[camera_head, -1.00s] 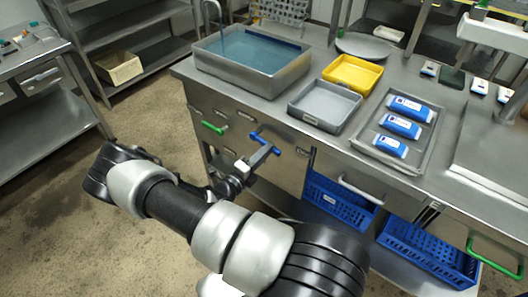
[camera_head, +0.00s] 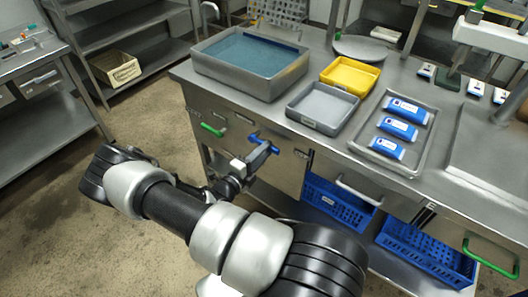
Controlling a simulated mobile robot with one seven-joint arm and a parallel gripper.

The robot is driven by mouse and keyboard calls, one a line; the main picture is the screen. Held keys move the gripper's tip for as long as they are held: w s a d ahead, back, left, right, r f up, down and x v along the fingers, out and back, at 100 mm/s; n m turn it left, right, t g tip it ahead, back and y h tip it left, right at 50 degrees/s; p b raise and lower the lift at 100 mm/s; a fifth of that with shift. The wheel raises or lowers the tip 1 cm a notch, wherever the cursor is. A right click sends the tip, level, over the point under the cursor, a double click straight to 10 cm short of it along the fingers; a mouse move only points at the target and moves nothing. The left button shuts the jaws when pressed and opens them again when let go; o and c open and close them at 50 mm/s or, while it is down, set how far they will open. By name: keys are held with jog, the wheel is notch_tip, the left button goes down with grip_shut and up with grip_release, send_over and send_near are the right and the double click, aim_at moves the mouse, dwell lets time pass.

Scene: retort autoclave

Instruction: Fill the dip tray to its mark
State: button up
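A deep steel tray (camera_head: 240,78), which I take as the dip tray, stands at the back left of the counter and holds blue-tinted water (camera_head: 245,52). The water surface lies below the rim; I cannot make out a mark. A steel spout (camera_head: 208,12) stands behind the tray, and I see no clear stream from it. A blue lever handle (camera_head: 264,142) sits on the counter's front panel. My gripper (camera_head: 257,160) is at this handle, against or around its lower right part. The fingers are small and partly merged with the handle, so their opening is unclear.
A grey tray (camera_head: 323,118), a yellow tray (camera_head: 350,86) and a steel tray (camera_head: 367,147) with blue packs (camera_head: 397,128) stand right of the water tray. The floor at left is clear.

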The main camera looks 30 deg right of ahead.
jog(key=shift+o, duration=0.8)
jog(key=v, duration=1.7)
jog(key=shift+a+p, duration=0.2)
jog(key=shift+p, duration=0.1)
